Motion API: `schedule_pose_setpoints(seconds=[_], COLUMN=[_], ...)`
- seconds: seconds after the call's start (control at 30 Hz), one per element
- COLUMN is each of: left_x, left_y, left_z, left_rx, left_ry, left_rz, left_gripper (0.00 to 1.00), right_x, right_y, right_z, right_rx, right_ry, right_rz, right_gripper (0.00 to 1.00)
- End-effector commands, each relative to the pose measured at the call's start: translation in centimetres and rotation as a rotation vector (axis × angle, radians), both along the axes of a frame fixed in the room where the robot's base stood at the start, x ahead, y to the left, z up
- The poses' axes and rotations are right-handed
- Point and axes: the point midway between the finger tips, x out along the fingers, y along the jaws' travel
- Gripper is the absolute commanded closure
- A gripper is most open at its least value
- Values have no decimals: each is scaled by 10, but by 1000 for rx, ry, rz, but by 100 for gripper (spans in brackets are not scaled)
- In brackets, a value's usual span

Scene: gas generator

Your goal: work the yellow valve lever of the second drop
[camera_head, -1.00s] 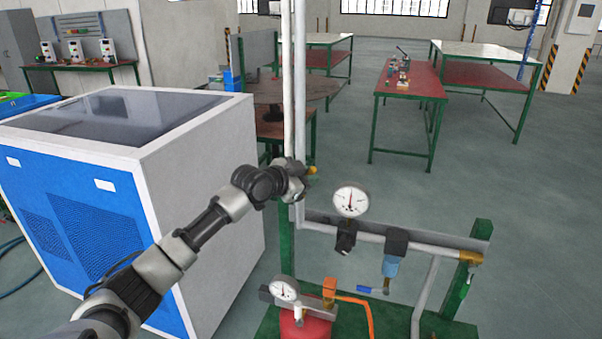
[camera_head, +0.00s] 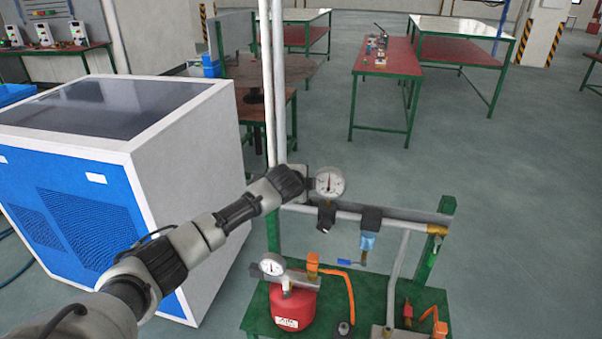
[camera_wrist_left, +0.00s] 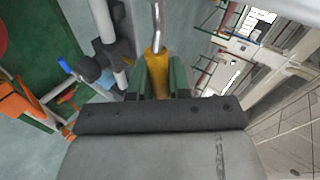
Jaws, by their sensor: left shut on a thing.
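A yellow lever handle (camera_wrist_left: 157,74) on a bent metal stem stands between the green fingers of my left gripper (camera_wrist_left: 157,82) in the left wrist view, and the fingers are shut on it. In the head view my left arm reaches to the pipework, and its wrist end (camera_head: 290,182) is beside the vertical grey pipe (camera_head: 278,100), just left of the upper round gauge (camera_head: 329,184). There the lever and the fingertips are hidden. My right gripper is in neither view.
A blue and white cabinet (camera_head: 190,140) stands left of the pipe stand. On the stand are a red tank (camera_head: 295,310) with a second gauge (camera_head: 271,265), a hanging blue fitting (camera_head: 367,243) and an orange hose (camera_head: 345,290).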

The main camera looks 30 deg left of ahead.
Motion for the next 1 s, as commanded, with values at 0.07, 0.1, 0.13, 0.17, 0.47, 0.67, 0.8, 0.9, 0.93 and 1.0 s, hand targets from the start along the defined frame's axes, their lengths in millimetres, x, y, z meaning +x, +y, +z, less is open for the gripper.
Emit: schedule_pose_setpoints(seconds=[0.07,0.1,0.13,0.17,0.47,0.67,0.8,0.9,0.93,1.0], left_x=[1,0,0,0,0,0,0,0,0,0], left_y=[-2,-2,-2,-1,-2,-1,-1,-1,-1,-1], left_z=[-2,-4,-5,-6,-13,-14,-14,-14,-14,-15], left_rx=[44,65,78,91,163,173,175,175,175,175], left_ry=[10,14,18,22,38,41,42,43,43,43], left_rz=[-3,-2,-2,-1,-1,-1,-1,-1,-1,-1], left_gripper=[100,100,100,100,100,100,100,100,79,68], right_x=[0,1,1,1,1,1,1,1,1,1], right_y=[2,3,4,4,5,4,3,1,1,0], right_z=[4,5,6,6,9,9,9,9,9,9], right_rx=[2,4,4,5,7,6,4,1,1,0], right_ry=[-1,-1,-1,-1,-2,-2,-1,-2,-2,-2], right_rz=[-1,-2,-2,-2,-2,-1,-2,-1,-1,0], right_gripper=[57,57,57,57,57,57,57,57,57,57])
